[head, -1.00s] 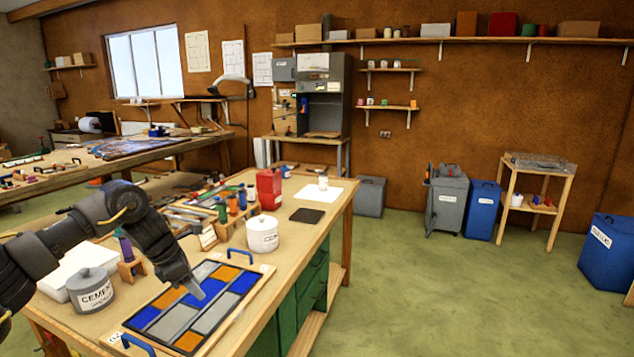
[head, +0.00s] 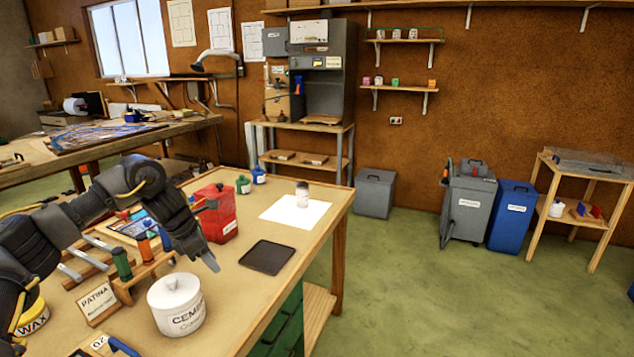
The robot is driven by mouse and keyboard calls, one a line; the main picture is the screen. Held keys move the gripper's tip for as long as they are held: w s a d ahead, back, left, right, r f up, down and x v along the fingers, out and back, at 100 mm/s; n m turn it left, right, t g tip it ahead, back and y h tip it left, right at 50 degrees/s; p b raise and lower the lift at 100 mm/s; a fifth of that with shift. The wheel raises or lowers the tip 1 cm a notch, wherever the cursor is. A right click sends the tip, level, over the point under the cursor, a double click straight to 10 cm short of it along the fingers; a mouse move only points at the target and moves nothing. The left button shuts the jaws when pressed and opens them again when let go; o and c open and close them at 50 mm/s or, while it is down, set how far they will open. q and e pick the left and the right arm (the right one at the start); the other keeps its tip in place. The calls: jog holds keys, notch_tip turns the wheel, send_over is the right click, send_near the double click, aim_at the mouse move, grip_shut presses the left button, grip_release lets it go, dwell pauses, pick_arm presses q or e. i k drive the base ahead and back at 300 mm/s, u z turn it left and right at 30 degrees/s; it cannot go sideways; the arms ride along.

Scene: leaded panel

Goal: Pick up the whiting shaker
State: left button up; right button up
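A small pale shaker (head: 302,194) with a greyish top stands upright on a white sheet (head: 285,213) at the far right part of the workbench. Its label is too small to read. My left gripper (head: 212,263) points down over the bench, beside the white cement pot (head: 176,304) and in front of the red container (head: 216,214). It is well to the left of and nearer than the shaker, and not touching it. Whether its fingers are open cannot be made out. My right gripper is not in view.
A dark flat pad (head: 267,257) lies between my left gripper and the sheet. Green and blue bottles (head: 243,185) stand behind the red container. A rack of handled tools and a patina sign (head: 97,302) are at left. Open floor lies right of the bench.

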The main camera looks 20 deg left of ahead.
aim_at(302, 188)
jog(key=i, duration=1.95)
jog(key=z, duration=2.8)
jog(key=k, duration=0.3)
jog(key=u, duration=2.7)
